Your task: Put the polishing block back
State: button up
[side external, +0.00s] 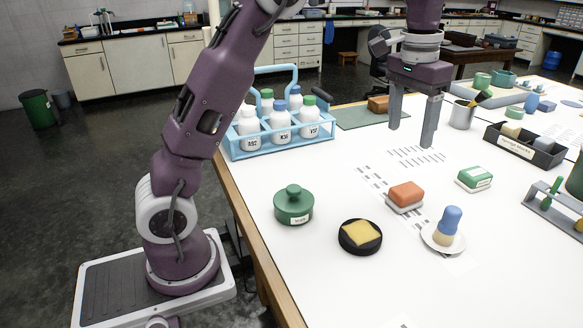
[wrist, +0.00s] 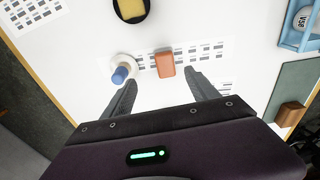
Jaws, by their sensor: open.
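No label names the polishing block, so I cannot tell which block it is. An orange-red block (side external: 406,194) lies on a pale base on the white table, and it also shows in the wrist view (wrist: 165,63). A green and white block (side external: 474,178) lies to its right. A brown block (side external: 378,104) lies on a grey-green mat (side external: 352,119) at the back, and it shows in the wrist view (wrist: 291,114). My gripper (side external: 412,138) is open and empty above the table, behind the orange-red block. In the wrist view its fingers (wrist: 162,82) point toward that block without touching it.
A yellow pad (side external: 361,234) lies in a black dish. A blue-topped brush (side external: 449,225) stands on a white saucer. A green lidded pot (side external: 293,205), a blue bottle rack (side external: 245,153), a metal cup (side external: 462,116) and a labelled dark tray (side external: 550,160) stand around. Printed marks cover the table's middle.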

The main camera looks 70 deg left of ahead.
jog(key=s+d+r+t, duration=0.2)
jog(key=s+r, duration=0.4)
jog(key=s, duration=0.6)
jog(key=s+d+f+t, duration=0.1)
jog(key=s+f, duration=0.2)
jog(key=s, duration=0.6)
jog(key=s+d+f+t, duration=0.1)
jog(key=s+f, duration=0.3)
jog(key=s, duration=0.5)
jog(key=shift+s+t, duration=0.25)
jog(key=shift+t, duration=0.05)
